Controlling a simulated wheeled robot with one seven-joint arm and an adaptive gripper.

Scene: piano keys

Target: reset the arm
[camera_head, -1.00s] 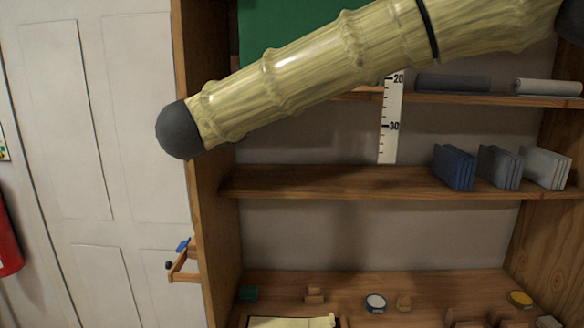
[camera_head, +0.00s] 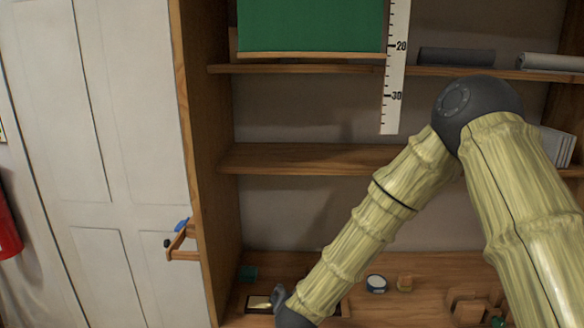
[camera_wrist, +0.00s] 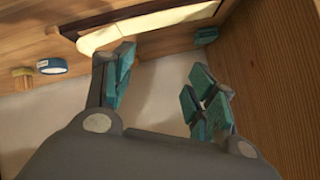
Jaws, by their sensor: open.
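My gripper (camera_wrist: 163,88) is open in the wrist view, with teal-padded fingers spread apart and nothing between them. A long cream piece (camera_wrist: 160,22) lies in a dark-edged tray just beyond the fingertips; whether the left finger touches it cannot be told. In the head view my arm bends at a dark elbow and reaches down to the lowest shelf. Its dark wrist end is at the bottom edge, beside the dark tray (camera_head: 250,304). The fingers are mostly hidden there.
The wooden bookcase side (camera_head: 196,150) stands left of my arm, and it is close at right in the wrist view (camera_wrist: 275,80). A round tin (camera_head: 376,283), wooden blocks (camera_head: 468,304) and a teal block (camera_head: 248,273) sit on the lowest shelf. A ruler (camera_head: 395,70) hangs above.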

